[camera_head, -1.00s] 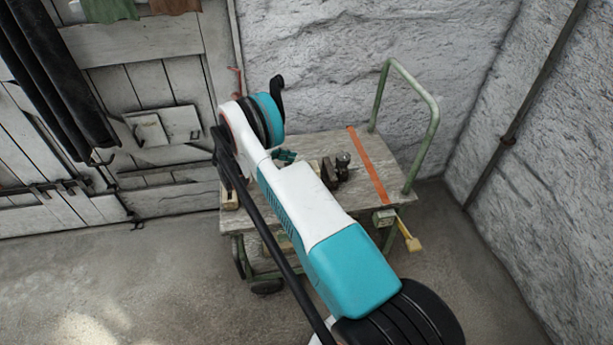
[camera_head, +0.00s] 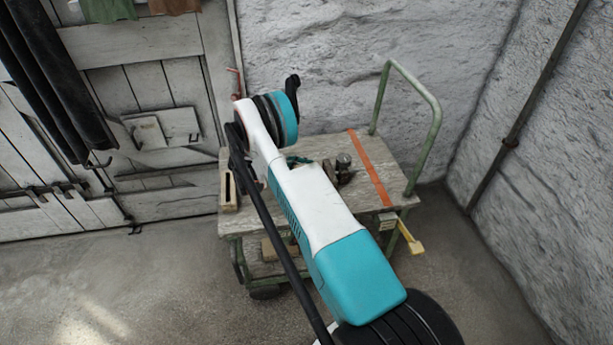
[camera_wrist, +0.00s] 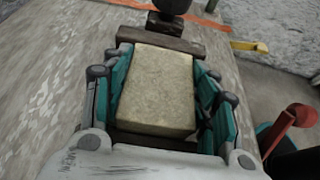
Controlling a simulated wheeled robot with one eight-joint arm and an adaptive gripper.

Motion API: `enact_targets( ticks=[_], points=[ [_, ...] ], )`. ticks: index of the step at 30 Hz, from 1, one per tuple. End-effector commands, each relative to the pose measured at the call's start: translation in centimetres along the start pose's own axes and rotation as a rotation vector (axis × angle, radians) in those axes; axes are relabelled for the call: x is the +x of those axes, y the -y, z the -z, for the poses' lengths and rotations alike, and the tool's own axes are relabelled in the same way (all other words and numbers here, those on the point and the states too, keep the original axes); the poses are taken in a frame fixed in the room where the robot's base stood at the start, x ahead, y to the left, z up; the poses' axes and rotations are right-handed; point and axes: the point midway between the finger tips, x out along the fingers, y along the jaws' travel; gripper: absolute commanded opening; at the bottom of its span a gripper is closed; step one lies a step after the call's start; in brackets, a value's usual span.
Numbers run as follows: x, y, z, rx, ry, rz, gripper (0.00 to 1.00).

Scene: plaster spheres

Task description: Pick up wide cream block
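The wide cream block (camera_wrist: 157,90) is a pale, speckled slab in the middle of the wrist view. My gripper (camera_wrist: 163,68) has its teal fingers along both long sides of the block, close against it, and looks shut on it. The fingertips' exact contact and the block's underside are hidden, so I cannot tell whether it is clear of the surface below. In the head view my own arm covers the gripper and the block.
A wooden cart top (camera_head: 313,147) carries a dark wooden piece with a round knob (camera_head: 343,163), just beyond the block in the wrist view (camera_wrist: 165,42). An orange strip (camera_head: 370,170) crosses the cart. A pale slotted wooden piece (camera_head: 229,190) stands at its left. A green handle (camera_head: 432,110) rises right.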

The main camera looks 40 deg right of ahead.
Motion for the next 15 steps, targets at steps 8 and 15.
enact_targets(
  ticks=[8,15],
  points=[
    [0.0,0.0,0.0,0.0,0.001,0.0,0.01],
    [-0.5,0.0,-1.3,0.0,0.001,0.0,0.01]
  ],
)
